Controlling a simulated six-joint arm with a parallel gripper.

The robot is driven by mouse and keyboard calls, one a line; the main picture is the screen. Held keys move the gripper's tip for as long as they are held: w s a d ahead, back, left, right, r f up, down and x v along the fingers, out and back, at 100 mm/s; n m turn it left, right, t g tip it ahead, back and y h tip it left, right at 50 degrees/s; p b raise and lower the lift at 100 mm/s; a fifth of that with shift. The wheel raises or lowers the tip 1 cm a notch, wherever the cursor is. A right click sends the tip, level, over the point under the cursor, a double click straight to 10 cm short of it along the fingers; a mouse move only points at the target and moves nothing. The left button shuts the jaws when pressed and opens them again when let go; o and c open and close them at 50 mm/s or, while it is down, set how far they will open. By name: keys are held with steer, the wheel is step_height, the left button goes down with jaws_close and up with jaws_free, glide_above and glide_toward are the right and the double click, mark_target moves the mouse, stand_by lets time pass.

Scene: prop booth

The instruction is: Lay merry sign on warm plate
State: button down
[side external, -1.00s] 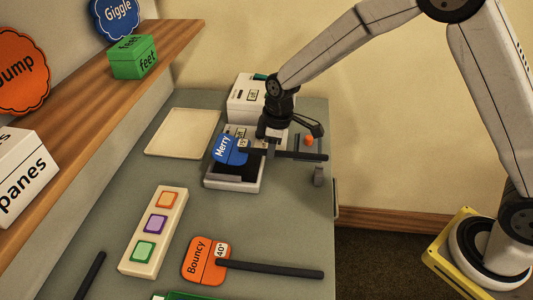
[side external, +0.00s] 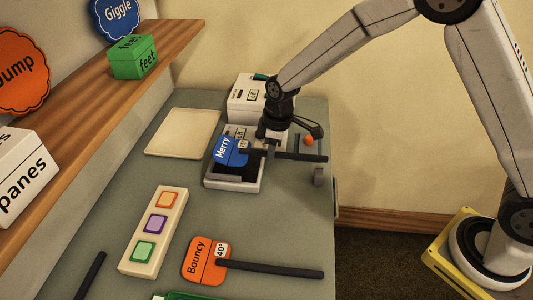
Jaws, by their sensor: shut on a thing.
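The blue Merry sign (side external: 226,152) has a white label and a long dark handle (side external: 305,157) that points right. My gripper (side external: 271,149) is shut on the sign near the start of its handle. The sign lies over a low pale-framed device with a dark top (side external: 240,185); it looks close to that top, but I cannot tell whether it touches. A flat cream plate (side external: 182,132) lies bare to the left at the back. No label shows which of these two is the warm plate.
A white box (side external: 245,101) stands behind the device. An orange Bouncy sign (side external: 205,262) lies in front, handle to the right. A cream strip with coloured squares (side external: 154,232) lies at left. A small orange ball (side external: 308,140) is near the right edge. A wooden shelf (side external: 105,95) overhangs the left.

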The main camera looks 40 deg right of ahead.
steer(key=shift+f, duration=0.65)
steer(key=shift+f, duration=0.25)
steer(key=shift+f, duration=1.05)
stand_by(3.1)
steer(key=shift+c, duration=1.7)
jaws_free()
steer(key=shift+r, duration=0.15)
steer(key=shift+r, duration=3.9)
